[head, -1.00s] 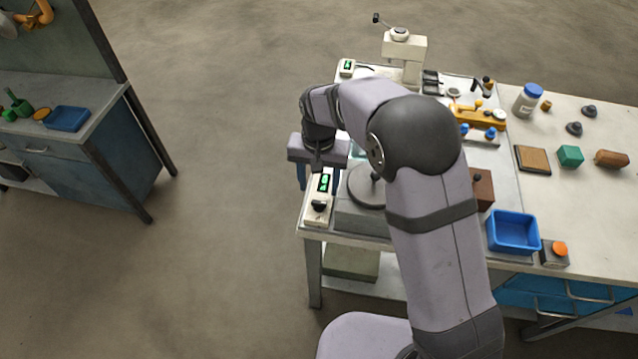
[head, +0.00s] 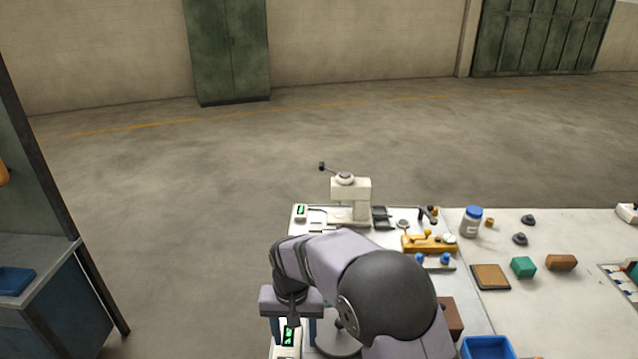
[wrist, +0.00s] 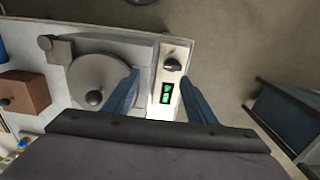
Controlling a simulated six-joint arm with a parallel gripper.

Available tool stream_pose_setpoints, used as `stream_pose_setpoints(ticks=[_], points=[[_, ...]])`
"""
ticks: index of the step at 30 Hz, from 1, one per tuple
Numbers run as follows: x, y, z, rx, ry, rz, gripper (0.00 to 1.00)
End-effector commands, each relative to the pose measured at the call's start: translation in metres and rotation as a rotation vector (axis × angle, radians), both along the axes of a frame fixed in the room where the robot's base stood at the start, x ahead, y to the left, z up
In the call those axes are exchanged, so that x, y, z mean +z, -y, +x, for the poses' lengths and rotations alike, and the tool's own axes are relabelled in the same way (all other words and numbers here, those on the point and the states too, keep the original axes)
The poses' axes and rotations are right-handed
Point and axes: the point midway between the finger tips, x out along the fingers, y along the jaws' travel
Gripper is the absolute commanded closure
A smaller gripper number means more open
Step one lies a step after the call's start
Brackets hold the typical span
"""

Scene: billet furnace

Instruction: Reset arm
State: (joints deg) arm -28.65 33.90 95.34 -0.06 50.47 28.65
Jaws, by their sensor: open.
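My gripper (wrist: 162,98) is open and empty in the wrist view, with its two blue fingers apart above a white control box. The control box (wrist: 170,70) has a dark knob and a green lit display. It also shows in the head view (head: 287,338), below my gripper (head: 290,328), partly hidden by it. A grey furnace unit with a round lid (wrist: 100,82) and a dark ball knob lies just left of the fingers in the wrist view. My arm covers much of this unit in the head view.
A white press-like device (head: 350,200) stands at the bench's back. A yellow fixture (head: 430,243), blue-capped jar (head: 472,222), green block (head: 523,267) and blue bin (head: 487,347) lie to the right. A brown block (wrist: 22,92) sits beside the furnace.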

Motion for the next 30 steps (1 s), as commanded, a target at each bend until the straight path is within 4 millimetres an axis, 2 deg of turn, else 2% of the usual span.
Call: stream_pose_setpoints(ticks=[5,9,12,15,21,24,30], points=[[0.017,0.066,-0.021,-0.009,0.002,0.0,0.48],[0.026,0.125,-0.057,-0.009,0.003,-0.001,0.48],[0.028,0.16,-0.088,-0.006,0.002,-0.002,0.48],[0.026,0.185,-0.119,-0.004,0.0,-0.002,0.48],[0.02,0.211,-0.164,0.001,-0.002,-0.003,0.48],[0.018,0.216,-0.174,0.004,-0.003,-0.003,0.48],[0.017,0.218,-0.178,0.006,-0.004,-0.003,0.48]])
